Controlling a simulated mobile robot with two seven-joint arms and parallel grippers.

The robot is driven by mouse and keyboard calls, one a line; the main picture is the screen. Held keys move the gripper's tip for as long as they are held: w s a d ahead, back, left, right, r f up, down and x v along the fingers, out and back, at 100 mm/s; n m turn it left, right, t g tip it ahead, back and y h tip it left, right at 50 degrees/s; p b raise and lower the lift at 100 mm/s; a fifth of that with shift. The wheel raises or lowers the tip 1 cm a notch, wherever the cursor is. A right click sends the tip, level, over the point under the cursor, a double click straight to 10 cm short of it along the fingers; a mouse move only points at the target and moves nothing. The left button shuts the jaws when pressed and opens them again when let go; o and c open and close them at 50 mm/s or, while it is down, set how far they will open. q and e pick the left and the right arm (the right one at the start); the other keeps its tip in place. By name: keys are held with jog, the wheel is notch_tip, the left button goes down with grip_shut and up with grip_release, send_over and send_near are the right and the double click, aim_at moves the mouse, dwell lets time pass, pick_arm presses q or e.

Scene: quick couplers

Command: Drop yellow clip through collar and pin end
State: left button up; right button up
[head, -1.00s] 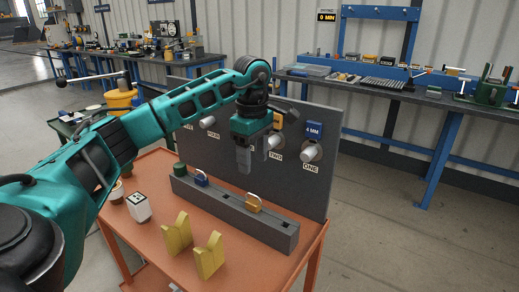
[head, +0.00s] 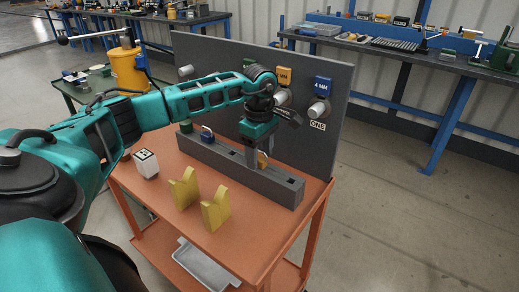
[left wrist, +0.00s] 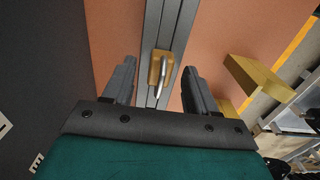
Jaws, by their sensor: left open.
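The yellow clip (head: 262,161), a small yellow-orange block with a metal loop, stands in the grey slotted rail (head: 225,164) on the orange cart. It also shows in the left wrist view (left wrist: 155,69), between and beyond the fingertips. My left gripper (head: 251,158) points down at the clip and partly hides it in the head view. In the left wrist view the gripper (left wrist: 159,68) is open, one finger on each side of the clip, with gaps visible. Collars with pin ends (head: 319,110) stick out of the grey panel; my arm hides some. My right gripper is not in view.
Two yellow notched blocks (head: 184,189) and a white block (head: 146,163) stand on the cart top (head: 240,232). The grey panel (head: 335,150) rises behind the rail.

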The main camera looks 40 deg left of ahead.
pick_arm(q)
grip_shut()
dwell(0.8)
